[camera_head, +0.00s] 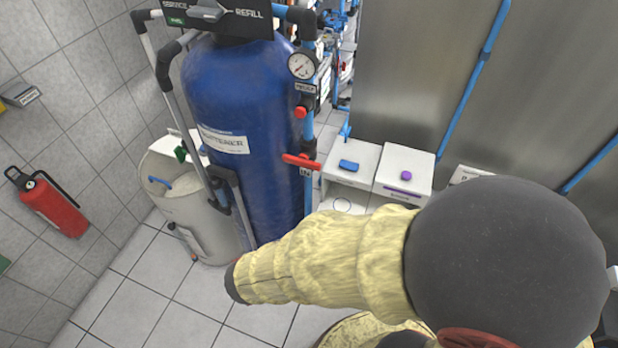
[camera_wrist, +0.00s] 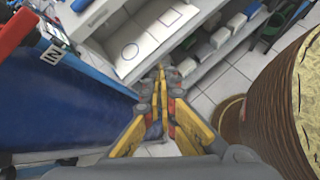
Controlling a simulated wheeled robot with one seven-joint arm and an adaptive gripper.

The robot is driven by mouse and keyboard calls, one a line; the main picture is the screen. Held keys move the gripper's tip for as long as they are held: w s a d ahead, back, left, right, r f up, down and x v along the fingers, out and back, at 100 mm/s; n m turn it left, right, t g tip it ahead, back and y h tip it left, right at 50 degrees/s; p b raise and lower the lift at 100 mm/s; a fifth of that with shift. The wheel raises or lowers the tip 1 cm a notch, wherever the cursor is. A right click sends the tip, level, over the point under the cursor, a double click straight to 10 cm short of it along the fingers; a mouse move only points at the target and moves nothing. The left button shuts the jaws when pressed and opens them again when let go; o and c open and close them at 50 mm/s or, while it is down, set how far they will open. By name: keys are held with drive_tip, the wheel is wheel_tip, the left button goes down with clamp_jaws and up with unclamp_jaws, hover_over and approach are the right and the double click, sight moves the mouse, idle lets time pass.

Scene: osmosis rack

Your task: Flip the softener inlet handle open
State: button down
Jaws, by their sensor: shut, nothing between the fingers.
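The softener is a tall blue tank (camera_head: 235,130) with a white label. At its right a vertical blue pipe (camera_head: 309,135) carries a red lever handle (camera_head: 300,161), lying roughly crosswise to the pipe. A small tag sits just below the handle. In the wrist view a red handle (camera_wrist: 14,34) shows at the left edge, beside a white "IN" tag (camera_wrist: 52,55); the blue tank (camera_wrist: 65,105) fills the left. My gripper (camera_wrist: 161,78) is shut and empty, right of the tag and apart from the handle. The head view does not show my gripper.
A gauge (camera_head: 302,65) and a red knob (camera_head: 300,112) sit above the handle. A pale bin (camera_head: 190,215) and fire extinguisher (camera_head: 52,205) are left. Tiled floor is open in front.

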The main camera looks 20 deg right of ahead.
sight(301, 162)
drive_tip(key=w+a+r+n+t, duration=0.1)
drive_tip(key=w+r+n+t, duration=0.1)
drive_tip(key=w+n+t, duration=0.1)
drive_tip(key=w+a+r+n+t, duration=0.1)
drive_tip(key=w+a+n+t, duration=0.1)
drive_tip(key=w+n, duration=0.3)
drive_tip(key=shift+w+a+r+n+t, duration=0.35)
drive_tip(key=shift+w+t, duration=0.25)
drive_tip(key=shift+w, duration=0.25)
drive_tip(key=shift+d, duration=0.1)
drive_tip(key=b+x, duration=0.2)
drive_tip(key=x, duration=0.8)
wheel_tip(301, 162, up, 4)
drive_tip(key=shift+d+r+p, duration=0.1)
drive_tip(key=shift+p, duration=0.3)
drive_tip(key=shift+r, duration=0.1)
